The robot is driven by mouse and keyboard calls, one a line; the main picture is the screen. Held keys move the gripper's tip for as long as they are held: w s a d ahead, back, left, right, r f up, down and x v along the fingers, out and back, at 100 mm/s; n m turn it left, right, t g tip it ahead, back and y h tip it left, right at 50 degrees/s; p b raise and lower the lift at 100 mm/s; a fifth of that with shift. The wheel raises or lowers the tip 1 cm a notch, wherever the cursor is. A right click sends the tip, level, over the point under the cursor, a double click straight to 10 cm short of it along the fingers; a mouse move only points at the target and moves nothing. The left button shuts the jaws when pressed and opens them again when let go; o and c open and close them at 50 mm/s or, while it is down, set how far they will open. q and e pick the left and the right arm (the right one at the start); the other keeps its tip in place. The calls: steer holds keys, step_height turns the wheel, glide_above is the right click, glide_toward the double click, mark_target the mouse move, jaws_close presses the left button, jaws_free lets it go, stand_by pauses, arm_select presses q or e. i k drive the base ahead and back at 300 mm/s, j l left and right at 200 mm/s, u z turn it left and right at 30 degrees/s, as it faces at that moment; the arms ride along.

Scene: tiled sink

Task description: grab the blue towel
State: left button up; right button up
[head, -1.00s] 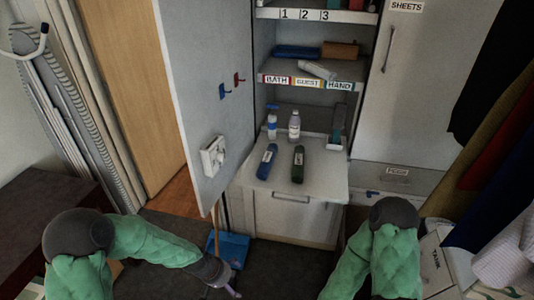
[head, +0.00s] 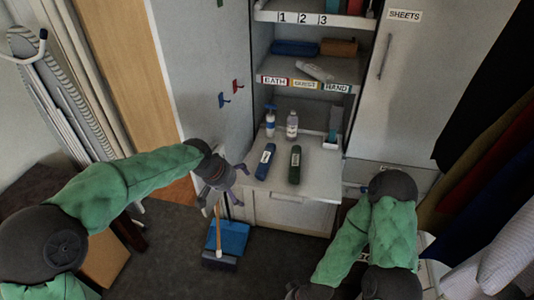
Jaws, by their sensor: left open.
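A blue rolled towel (head: 295,47) lies on the left of the cabinet's middle shelf. A second blue roll-like item (head: 265,160) with a white label lies on the pull-out surface; I cannot tell if it is a towel. My left gripper (head: 240,183) is open and empty, with purple fingers, just left of the pull-out surface and below the shelf towel. It is apart from both blue items. My right arm bends down to the bottom edge, and its gripper is out of the picture.
A dark green roll (head: 295,164), a spray bottle (head: 270,121) and a clear bottle (head: 292,125) are on the pull-out surface (head: 318,172). A brown roll (head: 339,48) and a white tube (head: 315,72) share the towel's shelf. The open cabinet door (head: 200,75) stands left. A blue dustpan (head: 229,237) is on the floor.

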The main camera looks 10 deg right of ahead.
mark_target(262, 169)
steer(key=i+l, duration=0.2)
steer(key=i, duration=0.2)
steer(key=i+l, duration=0.2)
steer(key=i, duration=0.2)
